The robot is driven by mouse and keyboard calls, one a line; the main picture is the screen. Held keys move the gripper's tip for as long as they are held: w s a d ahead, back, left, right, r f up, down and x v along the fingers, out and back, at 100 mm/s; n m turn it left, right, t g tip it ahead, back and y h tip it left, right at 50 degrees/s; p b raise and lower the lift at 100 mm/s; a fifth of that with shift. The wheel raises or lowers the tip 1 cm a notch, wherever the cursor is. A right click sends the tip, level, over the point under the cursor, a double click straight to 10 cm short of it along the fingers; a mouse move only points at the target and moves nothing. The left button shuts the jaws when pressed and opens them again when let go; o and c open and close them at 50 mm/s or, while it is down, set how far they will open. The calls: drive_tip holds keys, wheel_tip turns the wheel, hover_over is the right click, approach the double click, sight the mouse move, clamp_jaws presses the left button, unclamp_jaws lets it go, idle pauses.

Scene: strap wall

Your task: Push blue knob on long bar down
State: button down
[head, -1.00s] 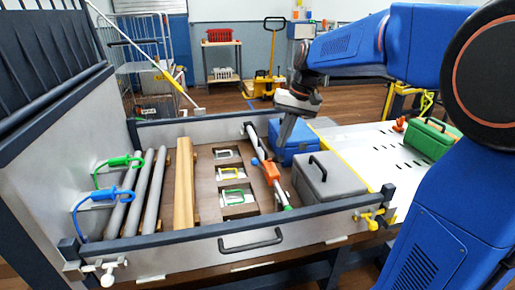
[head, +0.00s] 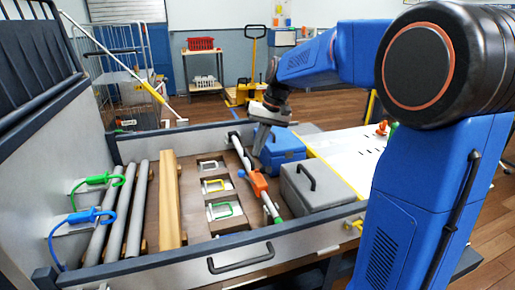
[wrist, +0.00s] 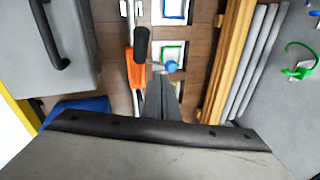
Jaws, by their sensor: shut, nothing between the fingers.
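The long bar (head: 238,148) runs lengthwise inside the grey tray and carries an orange block (head: 258,184). The small blue knob (head: 241,173) sticks out to the left of the block. In the wrist view the blue knob (wrist: 171,66) lies just beyond my fingertips, to the right of the orange block (wrist: 138,68) and a black grip (wrist: 141,44). My gripper (head: 259,151) is shut and empty, pointing down above the bar near the block. In the wrist view my gripper (wrist: 160,82) partly covers the bar's near part; contact with the knob cannot be told.
A grey box (head: 318,187) with a black handle stands right of the bar, and a blue box (head: 283,150) behind it. White plates with coloured handles (head: 224,210), a wooden beam (head: 168,200) and grey pipes (head: 137,205) lie left. The tray's front wall (head: 190,262) is raised.

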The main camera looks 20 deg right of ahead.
sight(241, 172)
drive_tip(key=x, duration=0.7)
drive_tip(key=shift+f, duration=0.15)
drive_tip(key=shift+a, duration=0.2)
drive_tip(key=a+h, duration=0.2)
drive_tip(key=h, duration=0.1)
drive_tip(key=shift+a+f, duration=0.25)
drive_tip(key=shift+f, duration=0.1)
drive_tip(key=h, duration=0.1)
drive_tip(key=a+f+h, duration=0.1)
drive_tip(key=shift+a+h, duration=0.3)
drive_tip(key=shift+h, duration=0.1)
drive_tip(key=shift+d, duration=0.15)
